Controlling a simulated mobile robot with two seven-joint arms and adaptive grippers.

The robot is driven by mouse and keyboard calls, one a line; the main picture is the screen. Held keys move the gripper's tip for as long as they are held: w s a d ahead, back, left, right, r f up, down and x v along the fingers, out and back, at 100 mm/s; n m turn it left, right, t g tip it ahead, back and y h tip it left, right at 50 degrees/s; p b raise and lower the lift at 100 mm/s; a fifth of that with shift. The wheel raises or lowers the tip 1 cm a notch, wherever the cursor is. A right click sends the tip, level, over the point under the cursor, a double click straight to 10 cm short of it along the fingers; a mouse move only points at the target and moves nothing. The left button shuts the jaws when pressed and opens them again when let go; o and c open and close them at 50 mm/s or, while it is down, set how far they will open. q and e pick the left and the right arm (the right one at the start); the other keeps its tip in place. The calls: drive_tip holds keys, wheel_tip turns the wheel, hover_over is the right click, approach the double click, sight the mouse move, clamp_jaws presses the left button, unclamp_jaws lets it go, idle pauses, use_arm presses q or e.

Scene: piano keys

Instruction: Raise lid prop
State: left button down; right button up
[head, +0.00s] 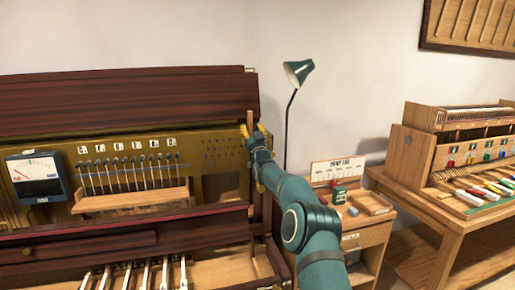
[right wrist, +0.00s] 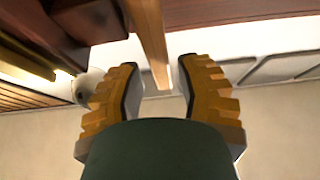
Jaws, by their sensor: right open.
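The lid prop (head: 249,121) is a pale wooden stick at the right end of the piano, by the end of the dark red-brown lid (head: 120,98). The lid panel stands tilted along the top of the piano. My right gripper (head: 256,140) is at the prop. In the right wrist view the prop (right wrist: 148,38) runs down between the two open yellow fingers, with gaps on both sides. Its lower end shows between the fingertips. Whether a finger touches it I cannot tell. My left gripper is not in view.
A meter (head: 37,178) and a rack of hammers (head: 130,175) fill the piano's open front. A green lamp (head: 298,72) stands behind my right arm. A small wooden cabinet (head: 365,238) and a bench (head: 450,215) with a key model stand at right.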

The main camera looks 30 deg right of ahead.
drive_tip(key=v, duration=1)
drive_tip(key=shift+s+h, duration=0.3)
drive_tip(key=shift+a+f, duration=0.1)
drive_tip(key=shift+a, duration=0.1)
drive_tip(key=a+f+g+y, duration=0.2)
drive_tip(key=a+f, duration=0.3)
drive_tip(key=f, duration=0.3)
drive_tip(key=a+f+g+y, duration=0.25)
drive_tip(key=a+f, duration=0.25)
drive_tip(key=f, duration=0.4)
drive_tip(key=s+a+f+g+y, duration=0.2)
drive_tip(key=s+a+f+g, duration=0.15)
drive_tip(key=a+f, duration=0.35)
drive_tip(key=s+a+f+g+y, duration=0.15)
drive_tip(key=s+a+f, duration=0.35)
drive_tip(key=f, duration=0.5)
drive_tip(key=s+a+f+g+y, duration=0.1)
drive_tip(key=s+a+f+g, duration=0.2)
drive_tip(key=s, duration=0.7)
drive_tip(key=s+a+f+n+g+y, duration=0.1)
drive_tip(key=s+a+f+g, duration=0.3)
drive_tip(key=s+a, duration=0.4)
drive_tip(key=s+a+f+g+y, duration=0.1)
drive_tip(key=s+a+f+g, duration=0.3)
drive_tip(key=s, duration=0.8)
drive_tip(key=shift+a+f+n, duration=0.4)
drive_tip(key=shift+a+f, duration=0.25)
drive_tip(key=shift+a, duration=0.35)
